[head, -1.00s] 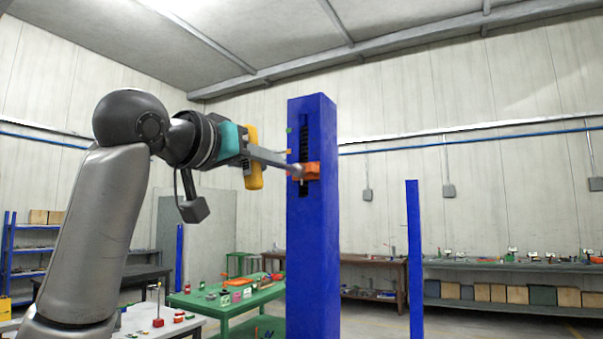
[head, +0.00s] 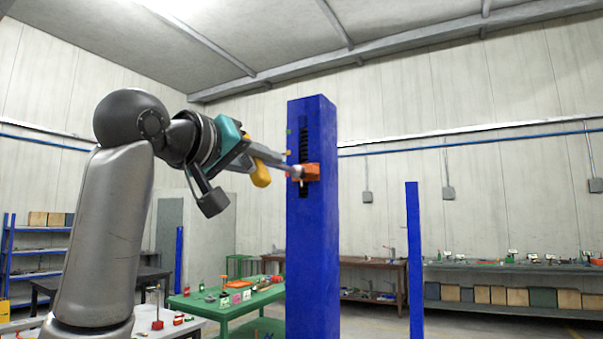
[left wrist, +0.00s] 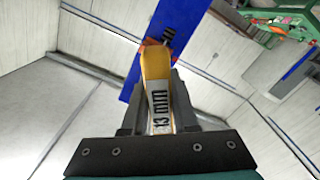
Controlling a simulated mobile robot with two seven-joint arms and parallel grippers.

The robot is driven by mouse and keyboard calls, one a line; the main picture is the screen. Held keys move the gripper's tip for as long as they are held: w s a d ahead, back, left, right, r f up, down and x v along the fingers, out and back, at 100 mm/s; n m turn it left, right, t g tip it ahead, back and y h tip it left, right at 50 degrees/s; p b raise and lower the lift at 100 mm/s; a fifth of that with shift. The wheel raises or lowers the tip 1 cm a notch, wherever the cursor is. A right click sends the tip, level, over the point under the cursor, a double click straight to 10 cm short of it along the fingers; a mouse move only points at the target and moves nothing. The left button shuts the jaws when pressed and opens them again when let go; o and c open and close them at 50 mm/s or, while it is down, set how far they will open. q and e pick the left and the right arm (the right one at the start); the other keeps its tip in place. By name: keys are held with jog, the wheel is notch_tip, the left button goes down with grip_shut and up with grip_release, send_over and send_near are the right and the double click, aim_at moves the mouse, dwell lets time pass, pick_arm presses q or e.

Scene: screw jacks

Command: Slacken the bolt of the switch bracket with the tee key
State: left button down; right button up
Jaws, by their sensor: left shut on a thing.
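My left gripper (head: 252,155) is shut on the tee key. The key's yellow handle (head: 261,174) shows below the fingers, and its grey shank points right to the column. In the left wrist view the handle (left wrist: 155,66) carries a "13 mm" label and lies between the fingers (left wrist: 158,98). The orange switch bracket (head: 311,172) sits on the slotted face of the blue column (head: 318,240). The key's tip meets the bracket's front at the bolt. The bolt itself is hidden, and I cannot tell how fully the key sits on it. My right gripper is out of view.
Small green (head: 289,131) and yellow (head: 289,153) markers sit on the column's edge above the bracket. A green table (head: 235,308) with small items stands behind, left of the column. A second blue post (head: 414,260) stands to the right. Air around the key looks clear.

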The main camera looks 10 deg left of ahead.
pick_arm(q)
jog(key=shift+s+r, duration=0.1)
dwell(0.3)
jog(key=shift+s+a+b, duration=0.25)
jog(key=shift+s+b, duration=0.05)
jog(key=shift+s, duration=0.35)
jog(key=b+v, duration=0.2)
jog(key=v, duration=0.5)
jog(key=shift+b, duration=0.3)
